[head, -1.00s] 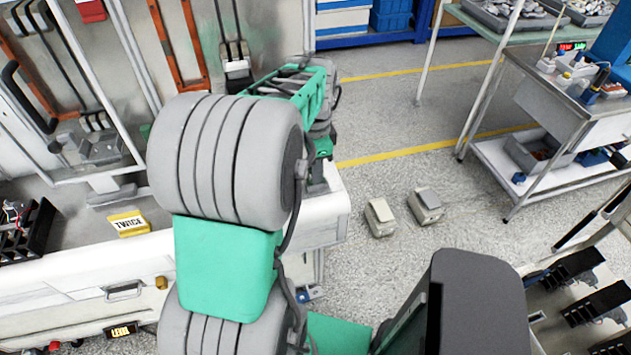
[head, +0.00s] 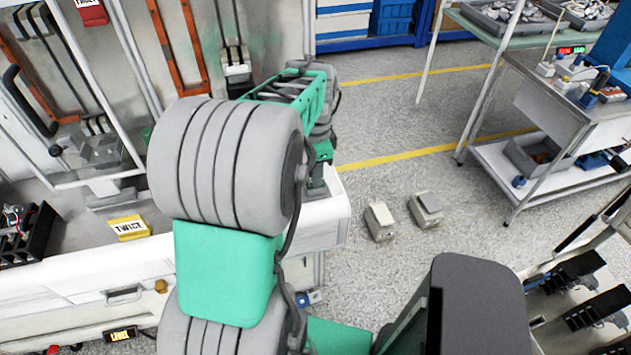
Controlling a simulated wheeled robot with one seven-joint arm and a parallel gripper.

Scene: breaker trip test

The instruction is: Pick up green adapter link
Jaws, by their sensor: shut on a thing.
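My arm, grey and green, fills the middle of the head view and reaches over the right end of the white bench (head: 85,270). Its far wrist part stands above the bench corner. My gripper is not clearly visible; the arm's own large joint and links cover that area. I cannot make out the green adapter link for certain, since the clear green surfaces near the bench corner look like parts of my arm.
A yellow sign (head: 129,228) and a black rack (head: 24,233) stand on the bench. A framed cabinet rises behind. Two small beige boxes lie on the floor, one pale (head: 380,221) and one grey-topped (head: 425,209).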

